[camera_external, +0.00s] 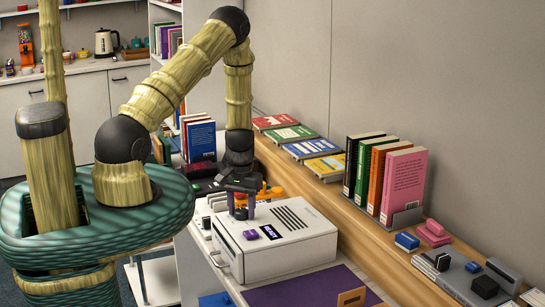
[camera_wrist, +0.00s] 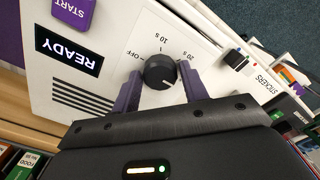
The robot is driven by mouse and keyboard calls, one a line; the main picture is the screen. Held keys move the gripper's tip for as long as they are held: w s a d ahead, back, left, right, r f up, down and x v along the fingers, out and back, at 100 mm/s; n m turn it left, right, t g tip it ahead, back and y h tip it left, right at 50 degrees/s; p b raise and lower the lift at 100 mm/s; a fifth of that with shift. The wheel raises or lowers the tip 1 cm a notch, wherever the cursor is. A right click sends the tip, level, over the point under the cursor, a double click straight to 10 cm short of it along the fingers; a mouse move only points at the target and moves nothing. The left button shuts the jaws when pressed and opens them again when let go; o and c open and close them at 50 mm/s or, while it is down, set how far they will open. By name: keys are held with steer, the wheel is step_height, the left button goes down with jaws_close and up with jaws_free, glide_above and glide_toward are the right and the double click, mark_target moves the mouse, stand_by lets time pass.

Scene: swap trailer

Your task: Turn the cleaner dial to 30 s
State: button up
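The white cleaner (camera_external: 300,246) stands on the counter with a purple START button (camera_external: 250,235) and a screen that reads READY (camera_wrist: 68,52). In the wrist view the round black dial (camera_wrist: 158,71) is on its top panel. OFF, 10 s and 20 s labels show around it; no 30 s label is visible, and the right finger covers part of the panel. The dial's white mark points to the lower right. My gripper (camera_wrist: 160,72) has its two purple fingers close on either side of the dial, seemingly touching it. In the external view my gripper (camera_external: 241,204) hides the dial.
Black vent slots (camera_wrist: 80,102) are beside the dial. A long wooden ledge behind the cleaner holds flat books (camera_external: 300,147), upright books in a holder (camera_external: 385,180) and blue and pink blocks (camera_external: 432,233). A purple mat (camera_external: 310,288) lies in front of the cleaner.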

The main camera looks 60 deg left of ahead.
mark_target(242, 210)
steer(key=c, duration=0.6)
steer(key=shift+o, duration=0.2)
steer(key=shift+f+n+b, duration=0.1)
steer(key=shift+n+b, duration=0.3)
steer(key=shift+b, duration=0.05)
steer(key=o, duration=1)
steer(key=shift+r, duration=0.2)
step_height(242, 210, up, 17)
steer(key=b, duration=0.3)
steer(key=shift+r, duration=0.1)
